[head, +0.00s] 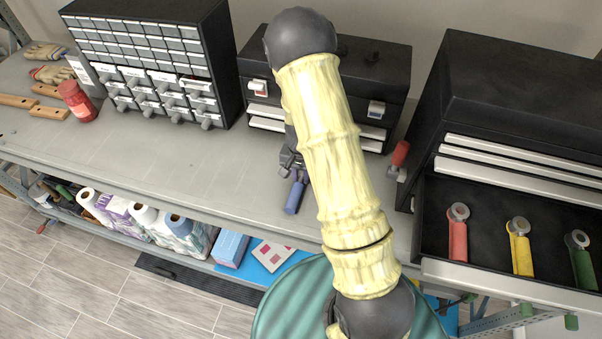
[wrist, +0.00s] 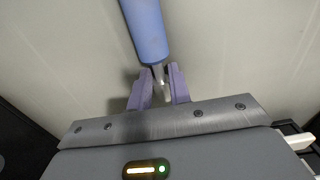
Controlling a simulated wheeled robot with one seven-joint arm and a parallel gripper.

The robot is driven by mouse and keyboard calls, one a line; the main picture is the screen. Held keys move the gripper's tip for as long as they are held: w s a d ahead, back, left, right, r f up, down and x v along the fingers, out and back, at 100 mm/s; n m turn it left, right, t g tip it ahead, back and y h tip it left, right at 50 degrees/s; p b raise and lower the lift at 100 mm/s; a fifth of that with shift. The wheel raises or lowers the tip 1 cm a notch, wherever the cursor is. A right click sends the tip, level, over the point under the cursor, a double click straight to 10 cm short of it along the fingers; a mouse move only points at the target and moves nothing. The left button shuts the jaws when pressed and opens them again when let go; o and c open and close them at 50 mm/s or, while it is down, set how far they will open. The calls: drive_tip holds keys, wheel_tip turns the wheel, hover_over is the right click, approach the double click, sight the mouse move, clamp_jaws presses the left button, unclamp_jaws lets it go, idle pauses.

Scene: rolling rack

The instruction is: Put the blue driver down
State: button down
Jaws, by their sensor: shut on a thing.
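The blue driver (head: 294,196) shows its blue handle over the workbench top (head: 215,160), pointing toward the bench's front edge. The handle also shows in the wrist view (wrist: 147,30), running from the top edge down to a thin metal shank. My gripper (wrist: 160,80) has its two purple fingers shut on that shank. In the head view my gripper (head: 291,168) is partly hidden behind my arm. I cannot tell whether the handle touches the bench.
A drawer cabinet (head: 150,55) and a black toolbox (head: 385,65) stand at the back. A black tool chest (head: 520,90) at right has an open drawer (head: 500,278) holding red, yellow and green tools. A red-handled tool (head: 400,153) stands beside it.

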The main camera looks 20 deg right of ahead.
drive_tip(key=shift+f, duration=0.15)
drive_tip(key=c, duration=1.3)
unclamp_jaws()
wheel_tip(320, 180, up, 12)
drive_tip(key=b, duration=0.2)
drive_tip(key=shift+r, duration=0.2)
